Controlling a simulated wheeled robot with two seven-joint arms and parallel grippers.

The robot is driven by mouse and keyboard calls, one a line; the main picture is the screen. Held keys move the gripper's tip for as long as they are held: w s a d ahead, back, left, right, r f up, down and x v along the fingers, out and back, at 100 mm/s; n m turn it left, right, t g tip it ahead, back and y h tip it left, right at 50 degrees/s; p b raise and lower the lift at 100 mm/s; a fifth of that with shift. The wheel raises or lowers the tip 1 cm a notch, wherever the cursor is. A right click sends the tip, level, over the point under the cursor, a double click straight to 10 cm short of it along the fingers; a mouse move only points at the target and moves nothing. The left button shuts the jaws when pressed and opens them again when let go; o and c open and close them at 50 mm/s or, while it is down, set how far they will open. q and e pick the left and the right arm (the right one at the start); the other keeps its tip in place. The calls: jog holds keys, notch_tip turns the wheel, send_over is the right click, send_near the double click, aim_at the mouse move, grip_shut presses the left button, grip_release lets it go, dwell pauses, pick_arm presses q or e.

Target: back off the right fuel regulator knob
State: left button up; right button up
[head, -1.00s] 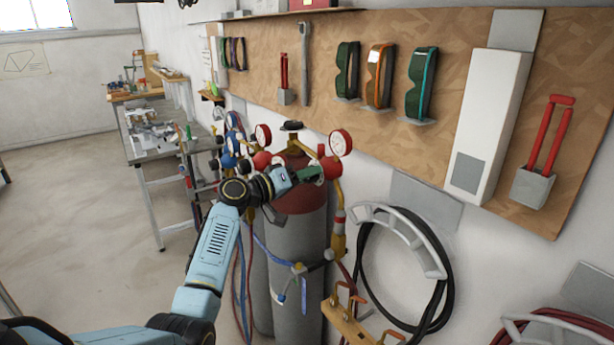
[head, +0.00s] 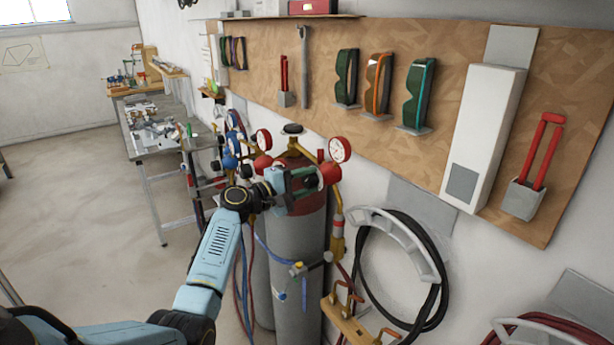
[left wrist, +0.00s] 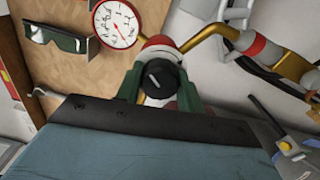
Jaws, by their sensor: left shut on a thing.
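The right fuel regulator (head: 331,171) is red with a round white-faced gauge (head: 340,149), on top of the red-shouldered grey cylinder (head: 296,250). Its black knob (left wrist: 160,79) faces the left wrist camera and has a short white mark. My left gripper (head: 308,183) reaches the knob from the left in the head view. Its green fingers are shut on the knob, one on each side in the left wrist view. In the head view the fingers largely hide the knob. My right gripper is in neither view.
Another gauge (head: 264,139) and blue regulator parts stand just left of the cylinder's top. Hoses hang below. A black coiled hose (head: 443,290) hangs on the wall at right. A pegboard (head: 330,60) with goggles is behind. The floor at left is clear.

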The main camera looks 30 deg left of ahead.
pick_arm(q)
jog(key=n+p, duration=0.3)
jog(key=n, duration=0.2)
jog(key=shift+n, duration=0.3)
dwell(0.4)
jog(key=o, duration=1)
jog(key=b+v, duration=0.2)
jog(key=v, duration=1.1)
jog(key=shift+s, duration=0.25)
